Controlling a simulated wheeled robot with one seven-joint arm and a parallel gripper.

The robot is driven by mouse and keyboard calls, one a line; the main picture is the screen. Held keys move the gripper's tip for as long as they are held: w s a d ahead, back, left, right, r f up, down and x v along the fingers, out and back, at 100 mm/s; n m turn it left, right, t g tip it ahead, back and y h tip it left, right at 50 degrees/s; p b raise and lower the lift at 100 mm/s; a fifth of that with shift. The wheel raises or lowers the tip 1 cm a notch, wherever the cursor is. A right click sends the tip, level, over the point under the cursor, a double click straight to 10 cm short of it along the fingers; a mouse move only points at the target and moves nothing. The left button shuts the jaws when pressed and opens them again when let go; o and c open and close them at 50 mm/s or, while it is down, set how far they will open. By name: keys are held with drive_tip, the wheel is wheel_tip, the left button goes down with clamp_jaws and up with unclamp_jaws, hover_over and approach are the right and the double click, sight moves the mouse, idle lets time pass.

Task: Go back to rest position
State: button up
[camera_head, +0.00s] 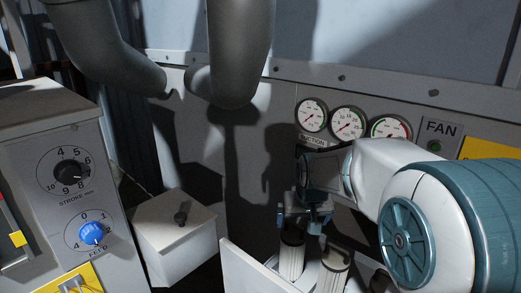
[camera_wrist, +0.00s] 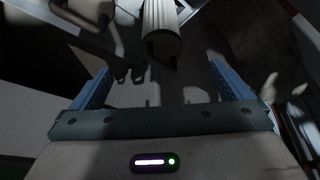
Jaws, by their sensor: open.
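My gripper (camera_head: 305,222) hangs at the end of my white and teal arm, right of centre in the head view, in front of the grey panel. In the wrist view my gripper (camera_wrist: 158,85) shows two blue fingers spread wide apart, with nothing held between them. A pale ribbed cylinder (camera_head: 291,260) is just below the gripper in the head view, and a ribbed cylinder (camera_wrist: 162,28) shows beyond the fingers in the wrist view. Whether the fingers touch anything is hard to tell in the dim light.
A second ribbed cylinder (camera_head: 333,268) stands to the right, near a white panel edge (camera_head: 250,270). Round gauges (camera_head: 348,122) line the wall behind my arm. Thick grey pipes (camera_head: 240,50) hang above. A control box with dials (camera_head: 50,150) and a small lidded box (camera_head: 175,240) stand left.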

drive_tip(key=s+g, duration=0.1)
drive_tip(key=s, duration=2.3)
drive_tip(key=shift+d+r, duration=0.15)
drive_tip(key=shift+d, duration=0.1)
